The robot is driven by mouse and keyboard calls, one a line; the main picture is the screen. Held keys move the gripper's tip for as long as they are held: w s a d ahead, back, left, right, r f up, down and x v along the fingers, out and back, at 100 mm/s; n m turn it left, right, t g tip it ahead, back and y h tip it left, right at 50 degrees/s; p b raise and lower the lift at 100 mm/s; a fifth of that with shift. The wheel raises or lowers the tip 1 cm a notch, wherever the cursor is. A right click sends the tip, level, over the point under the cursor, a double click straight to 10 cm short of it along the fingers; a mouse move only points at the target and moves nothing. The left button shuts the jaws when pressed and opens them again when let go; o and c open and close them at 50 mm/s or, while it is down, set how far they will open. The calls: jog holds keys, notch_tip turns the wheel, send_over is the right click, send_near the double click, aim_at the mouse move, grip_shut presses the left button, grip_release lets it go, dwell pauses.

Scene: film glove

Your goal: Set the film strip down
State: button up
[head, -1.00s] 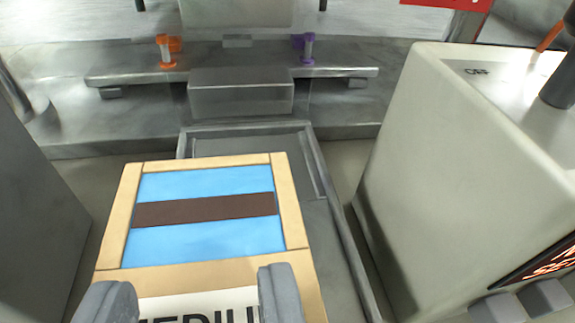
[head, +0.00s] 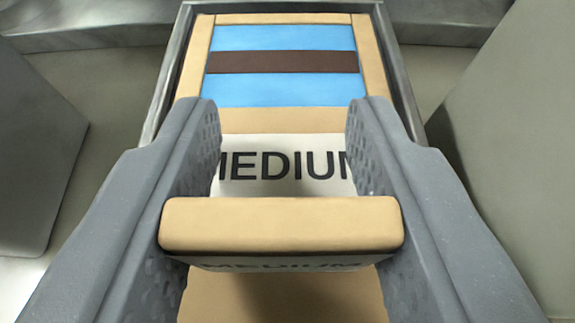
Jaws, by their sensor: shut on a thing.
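The film strip (head: 282,62) is a tan-framed board with a light blue panel crossed by a dark brown band. A white label reading "MEDIUM" (head: 280,165) sits below the panel. A thick tan bar (head: 282,225) crosses its near end, with a second "MEDIUM" label partly hidden beneath. My gripper (head: 285,112) is shut on the strip's near part, one grey finger on each side. The strip's far end lies within the rim of a grey tray (head: 398,75). I cannot tell whether it touches the tray floor.
A grey block (head: 35,150) stands at the left and a pale box (head: 520,150) at the right, with bare floor between them and the tray. A grey ledge (head: 90,22) runs across the back.

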jog(key=shift+f, duration=0.15)
jog(key=o, duration=1)
jog(key=shift+c, duration=0.2)
jog(key=shift+f+b, duration=0.1)
jog(key=shift+b, duration=0.25)
jog(key=shift+s, duration=0.1)
jog(key=v, duration=1.3)
jog(key=shift+s, duration=0.4)
jog(key=shift+f, duration=0.15)
